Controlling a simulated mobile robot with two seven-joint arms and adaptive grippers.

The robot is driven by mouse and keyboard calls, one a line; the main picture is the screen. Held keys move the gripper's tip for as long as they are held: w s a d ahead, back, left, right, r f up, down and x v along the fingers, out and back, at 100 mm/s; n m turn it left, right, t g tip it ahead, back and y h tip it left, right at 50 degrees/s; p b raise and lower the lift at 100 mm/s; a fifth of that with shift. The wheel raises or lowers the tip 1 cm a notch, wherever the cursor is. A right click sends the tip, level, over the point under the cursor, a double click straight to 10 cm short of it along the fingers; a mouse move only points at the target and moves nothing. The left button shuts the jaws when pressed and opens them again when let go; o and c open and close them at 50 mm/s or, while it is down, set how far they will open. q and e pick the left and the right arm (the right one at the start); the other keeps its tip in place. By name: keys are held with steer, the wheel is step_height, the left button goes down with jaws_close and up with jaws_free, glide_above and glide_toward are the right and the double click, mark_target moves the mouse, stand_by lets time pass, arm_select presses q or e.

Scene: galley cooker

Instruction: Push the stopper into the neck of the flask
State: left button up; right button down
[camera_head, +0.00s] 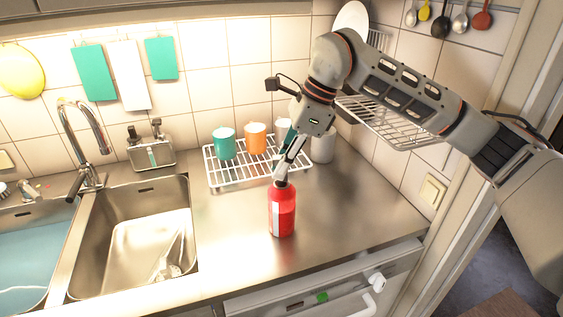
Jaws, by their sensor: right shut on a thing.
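The red flask (282,214) with a pale label stands upright on the steel worktop, right of the sink. My right gripper (281,176) reaches down from above, with its fingertips right at the top of the flask. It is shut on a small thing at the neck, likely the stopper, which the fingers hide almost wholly. I cannot tell how far the stopper sits in the neck. My left gripper is out of view.
A white wire rack (226,178) with several cups stands behind the flask. The sink basin (125,236) with a tap (88,130) is to the left. A wall-mounted wire shelf (395,130) is behind my right arm. The worktop right of the flask is clear.

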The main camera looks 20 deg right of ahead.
steer(key=shift+f, duration=0.45)
steer(key=c, duration=1.9)
jaws_free()
steer(key=o, duration=0.6)
steer(key=shift+r, duration=0.15)
